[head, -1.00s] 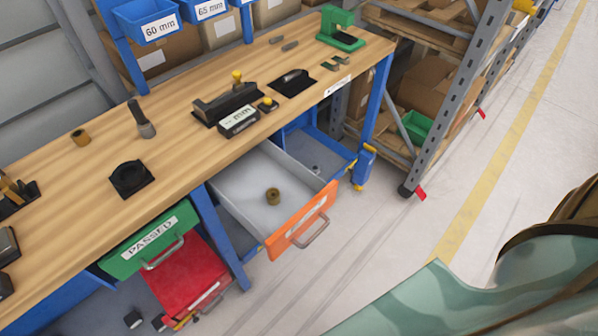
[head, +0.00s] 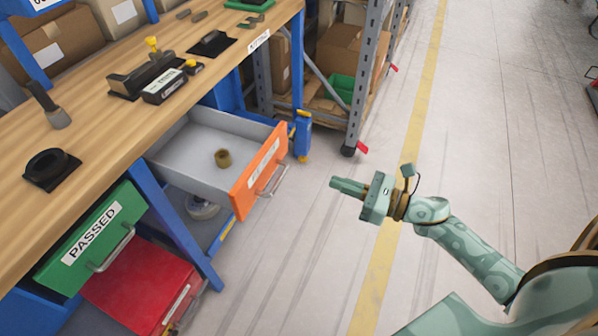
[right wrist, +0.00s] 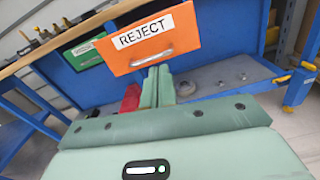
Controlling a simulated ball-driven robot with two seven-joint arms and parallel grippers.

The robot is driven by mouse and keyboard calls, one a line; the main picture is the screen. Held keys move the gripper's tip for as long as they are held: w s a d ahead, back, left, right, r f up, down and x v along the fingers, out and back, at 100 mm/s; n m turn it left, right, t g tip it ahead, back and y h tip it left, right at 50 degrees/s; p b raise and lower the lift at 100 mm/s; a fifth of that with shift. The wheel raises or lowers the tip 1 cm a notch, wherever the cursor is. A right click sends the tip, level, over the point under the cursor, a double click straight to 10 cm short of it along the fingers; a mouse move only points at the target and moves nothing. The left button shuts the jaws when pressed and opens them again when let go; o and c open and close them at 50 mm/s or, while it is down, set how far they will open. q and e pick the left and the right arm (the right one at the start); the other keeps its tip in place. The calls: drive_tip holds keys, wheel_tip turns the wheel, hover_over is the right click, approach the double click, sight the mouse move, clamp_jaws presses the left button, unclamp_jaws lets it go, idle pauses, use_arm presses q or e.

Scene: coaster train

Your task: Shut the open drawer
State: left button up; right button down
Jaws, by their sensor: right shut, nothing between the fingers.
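The open drawer (head: 203,150) has a grey inside and an orange front (head: 258,172) with a metal handle (head: 272,181). It stands pulled out from under the bench, with a small brass-coloured ring (head: 223,158) inside. In the right wrist view its orange front (right wrist: 150,54) reads REJECT and faces me. My right gripper (head: 347,187) is shut and empty, to the right of the drawer front and apart from it. Its fingers also show in the right wrist view (right wrist: 158,88), below the orange front. My left gripper is not in view.
The wooden bench (head: 100,110) carries gauges and black fixtures. A green PASSED drawer front (head: 92,238) and a red bin (head: 140,288) are at the lower left. A metal shelf rack (head: 365,75) stands behind.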

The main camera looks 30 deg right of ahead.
drive_tip(key=n, duration=0.1)
use_arm(q)
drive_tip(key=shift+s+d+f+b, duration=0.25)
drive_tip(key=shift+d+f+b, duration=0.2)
drive_tip(key=shift+b, duration=0.15)
use_arm(e)
approach(271, 162)
drive_tip(key=shift+n, duration=0.3)
drive_tip(key=x, duration=0.7)
drive_tip(key=shift+d, duration=0.1)
